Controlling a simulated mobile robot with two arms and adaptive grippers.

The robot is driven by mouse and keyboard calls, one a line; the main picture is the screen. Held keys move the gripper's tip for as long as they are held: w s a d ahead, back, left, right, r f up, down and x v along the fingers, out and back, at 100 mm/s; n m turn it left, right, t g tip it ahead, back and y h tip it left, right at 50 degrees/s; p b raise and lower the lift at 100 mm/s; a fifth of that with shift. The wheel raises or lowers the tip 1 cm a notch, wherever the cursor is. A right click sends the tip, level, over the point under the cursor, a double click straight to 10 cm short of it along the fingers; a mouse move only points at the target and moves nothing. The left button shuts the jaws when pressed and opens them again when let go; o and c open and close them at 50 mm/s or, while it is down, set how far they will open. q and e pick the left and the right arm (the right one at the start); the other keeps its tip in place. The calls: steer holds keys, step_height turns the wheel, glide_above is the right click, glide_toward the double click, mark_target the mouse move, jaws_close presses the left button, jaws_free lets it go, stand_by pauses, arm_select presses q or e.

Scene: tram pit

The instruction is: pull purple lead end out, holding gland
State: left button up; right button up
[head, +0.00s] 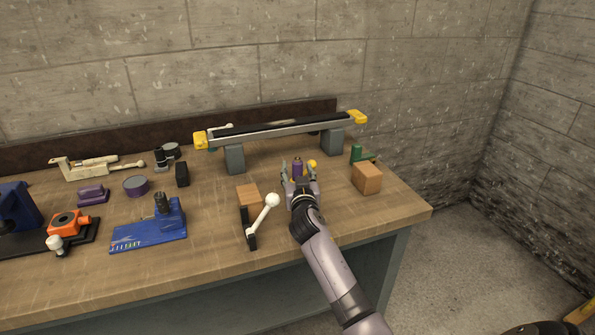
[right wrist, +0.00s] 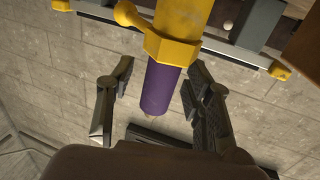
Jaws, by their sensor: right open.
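The purple lead end (right wrist: 163,90) is a short cylinder coming out of a yellow gland (right wrist: 176,48), which has a rounded knob on one side. In the head view the purple lead end (head: 297,166) stands small above the bench, and a bit of yellow (head: 311,164) shows beside it. My right gripper (head: 298,176) is at the lead end. In the right wrist view its fingers (right wrist: 162,76) are spread, one on each side of the purple cylinder, with gaps visible. My left gripper is in neither view.
A long rail with yellow ends (head: 280,128) stands on grey blocks behind my right gripper. A wooden block (head: 367,177) is to its right, and a white-knobbed lever (head: 262,213) to its left. A blue fixture (head: 148,230) and several small parts fill the bench's left.

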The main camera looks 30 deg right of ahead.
steer(key=shift+w, duration=0.1)
jaws_close()
jaws_free()
stand_by(0.7)
steer(key=v, duration=1.2)
steer(key=shift+f, duration=0.1)
stand_by(0.4)
